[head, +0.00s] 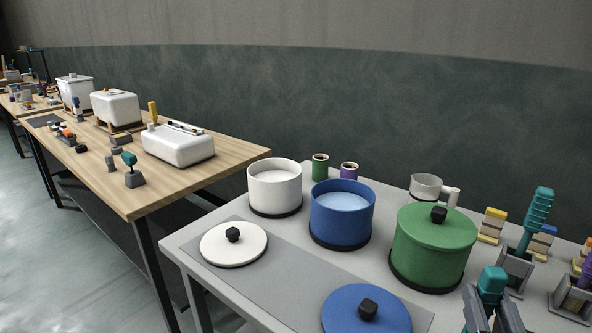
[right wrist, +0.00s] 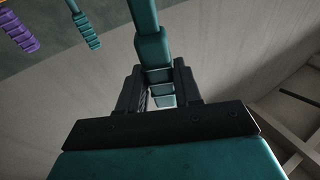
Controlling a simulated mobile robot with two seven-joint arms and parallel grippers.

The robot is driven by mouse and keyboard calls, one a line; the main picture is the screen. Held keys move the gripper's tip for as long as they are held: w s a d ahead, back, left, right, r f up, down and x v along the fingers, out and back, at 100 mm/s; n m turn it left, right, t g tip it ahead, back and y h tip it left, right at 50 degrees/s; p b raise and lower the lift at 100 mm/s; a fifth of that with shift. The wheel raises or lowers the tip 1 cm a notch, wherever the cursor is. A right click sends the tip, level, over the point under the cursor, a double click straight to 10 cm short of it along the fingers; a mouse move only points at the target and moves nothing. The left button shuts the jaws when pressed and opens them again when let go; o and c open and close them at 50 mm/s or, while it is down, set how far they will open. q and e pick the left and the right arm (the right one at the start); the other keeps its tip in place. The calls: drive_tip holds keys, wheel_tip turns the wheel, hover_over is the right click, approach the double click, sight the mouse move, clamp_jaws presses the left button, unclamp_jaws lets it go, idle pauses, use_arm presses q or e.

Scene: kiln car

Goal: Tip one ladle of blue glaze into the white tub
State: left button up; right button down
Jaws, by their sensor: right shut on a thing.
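The white tub (head: 274,199) stands open on the grey table, with pale contents showing inside. The blue tub (head: 341,222) stands open just to its right, with light blue glaze (head: 342,201) inside. My right gripper (head: 490,302) is at the lower right of the head view, to the right of the blue tub. It is shut on a teal handle (head: 492,281), which also shows between the fingers in the right wrist view (right wrist: 152,48). The far end of the held tool is out of sight, so I cannot tell whether it is a ladle. My left gripper is not in view.
A white lid (head: 221,250) and a blue lid (head: 345,312) lie in front of the tubs. A lidded green tub (head: 432,252) stands between the gripper and the blue tub. A white jug (head: 425,187) is behind. Another teal-handled tool (head: 536,215) stands in a holder at right.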

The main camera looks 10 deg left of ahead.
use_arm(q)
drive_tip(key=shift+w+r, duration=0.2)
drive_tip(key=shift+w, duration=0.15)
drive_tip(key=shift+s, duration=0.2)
